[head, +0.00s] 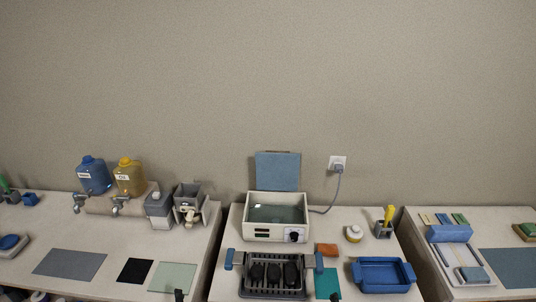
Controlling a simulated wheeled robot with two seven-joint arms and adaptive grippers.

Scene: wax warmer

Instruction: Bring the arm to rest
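Only small dark tips show at the bottom edge of the head view. One, seemingly part of my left gripper (179,295), is by the front edge of the left table. The other, seemingly part of my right gripper (335,297), is in front of the teal mat (327,281) on the middle table. Both arms and the rest of the grippers are out of frame, so I cannot tell whether they are open, shut or holding anything. The wax warmer (276,233), a cream box with a clear basin and raised blue lid (277,171), stands at the middle table's back.
A dark rack (273,291) with blue handles and a blue tray (384,287) stand near the front of the middle table. Blue (94,176) and yellow (129,177) jugs stand at left. Gaps separate the tables.

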